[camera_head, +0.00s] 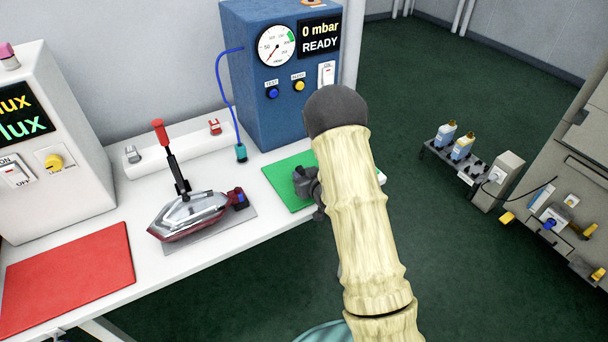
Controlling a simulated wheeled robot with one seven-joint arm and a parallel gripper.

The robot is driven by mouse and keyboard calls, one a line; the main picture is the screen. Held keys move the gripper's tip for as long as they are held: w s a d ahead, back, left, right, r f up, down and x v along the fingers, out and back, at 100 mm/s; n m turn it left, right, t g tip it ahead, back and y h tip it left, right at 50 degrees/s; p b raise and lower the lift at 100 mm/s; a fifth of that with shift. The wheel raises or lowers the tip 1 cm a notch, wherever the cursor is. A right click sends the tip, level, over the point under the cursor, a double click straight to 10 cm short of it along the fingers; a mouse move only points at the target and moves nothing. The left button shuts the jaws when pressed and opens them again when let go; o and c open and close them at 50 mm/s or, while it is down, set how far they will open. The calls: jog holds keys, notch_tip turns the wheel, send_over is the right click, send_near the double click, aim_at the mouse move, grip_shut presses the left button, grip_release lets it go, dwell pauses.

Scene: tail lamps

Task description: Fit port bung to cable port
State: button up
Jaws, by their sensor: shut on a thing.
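A tail lamp (188,217) with a clear and dark red body lies on a grey plate (238,219) on the white bench. A black clamp with a red handle (161,133) stands over it. At its right end is a dark red part with a small blue piece (240,200); I cannot tell whether this is the cable port. My gripper (306,186) is partly seen over the green mat, right of the lamp and apart from it. My arm hides most of it. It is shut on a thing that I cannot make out. I cannot identify the port bung.
A white rack (178,151) with a grey and a red piece stands behind the lamp. A blue tester (256,105) reads 0 mbar, READY; its blue hose ends in a teal connector (240,153). A lux box (50,150) and red mat (70,279) are left. The green mat (283,181) is right.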

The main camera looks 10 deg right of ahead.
jog(key=shift+f, duration=0.15)
jog(key=o, duration=1)
jog(key=shift+c, duration=0.2)
jog(key=p+v, duration=0.6)
jog(key=v, duration=1)
jog(key=shift+a, duration=0.2)
jog(key=shift+p, duration=0.75)
